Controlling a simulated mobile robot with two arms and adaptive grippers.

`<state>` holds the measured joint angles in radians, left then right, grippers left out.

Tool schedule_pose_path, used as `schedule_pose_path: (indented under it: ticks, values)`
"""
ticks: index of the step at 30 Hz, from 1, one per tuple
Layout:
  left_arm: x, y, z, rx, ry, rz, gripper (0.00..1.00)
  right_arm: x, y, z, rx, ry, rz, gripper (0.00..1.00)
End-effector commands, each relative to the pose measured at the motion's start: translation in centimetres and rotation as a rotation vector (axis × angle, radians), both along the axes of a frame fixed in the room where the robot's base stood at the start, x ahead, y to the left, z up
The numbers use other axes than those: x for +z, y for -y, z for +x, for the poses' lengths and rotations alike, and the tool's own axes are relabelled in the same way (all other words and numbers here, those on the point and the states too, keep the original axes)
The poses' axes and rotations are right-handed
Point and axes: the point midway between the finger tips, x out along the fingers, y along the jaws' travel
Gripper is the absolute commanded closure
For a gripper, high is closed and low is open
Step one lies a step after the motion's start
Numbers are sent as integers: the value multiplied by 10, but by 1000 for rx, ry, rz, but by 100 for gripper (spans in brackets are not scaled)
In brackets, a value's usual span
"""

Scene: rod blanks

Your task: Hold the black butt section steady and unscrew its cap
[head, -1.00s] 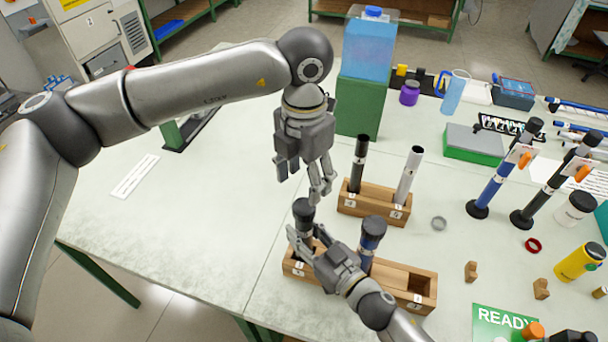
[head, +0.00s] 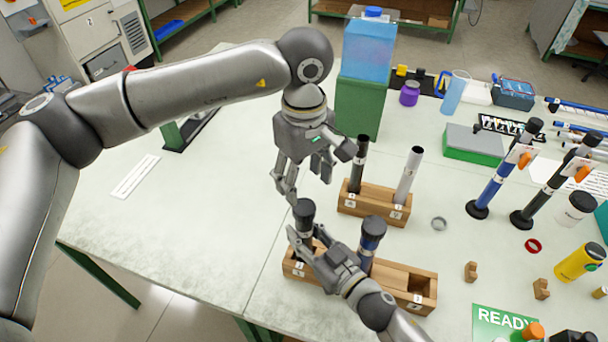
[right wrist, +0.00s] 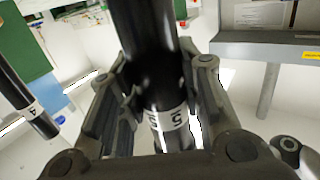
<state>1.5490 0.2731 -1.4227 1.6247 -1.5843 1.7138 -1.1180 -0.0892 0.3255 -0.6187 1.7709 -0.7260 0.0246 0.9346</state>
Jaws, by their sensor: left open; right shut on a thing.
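The black butt section (head: 306,232) stands upright in the left end of the front wooden rack (head: 398,294), its dark cap (head: 303,208) on top. In the right wrist view the black butt section (right wrist: 152,40) bears a white band marked 5; its cap is out of that view. My right gripper (head: 305,241) is shut on the section below the cap. In its wrist view the right gripper's fingers (right wrist: 160,95) flank the tube from both sides. My left gripper (head: 312,190) is open and empty, pointing down just above the cap, apart from it.
A blue section (head: 371,238) with a dark cap stands beside it in the same rack. Behind is another rack (head: 372,206) with a black rod (head: 357,165) and a silver rod (head: 408,175), close to my left gripper.

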Motion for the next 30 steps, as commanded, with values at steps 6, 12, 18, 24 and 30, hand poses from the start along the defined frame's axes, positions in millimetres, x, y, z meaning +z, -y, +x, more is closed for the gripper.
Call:
schedule_pose_path:
  ticks: [6, 12, 18, 24, 30]
  values:
    - [0, 0, 0, -368, 0, 0, 41, -1, 0, 0, 0, -1, -1, 100]
    - [0, 0, 0, -710, 0, 0, 41, -1, 0, 0, 0, -1, -1, 100]
    - [0, 0, 0, -1038, 0, 0, 41, -1, 0, 0, 0, -2, -1, 100]
    - [0, 0, 0, -1275, 0, 0, 41, -1, 0, 0, 0, -2, -1, 100]
    - [-2, 0, 0, -1376, 0, -1, 41, -1, 0, 0, 0, -2, -1, 100]
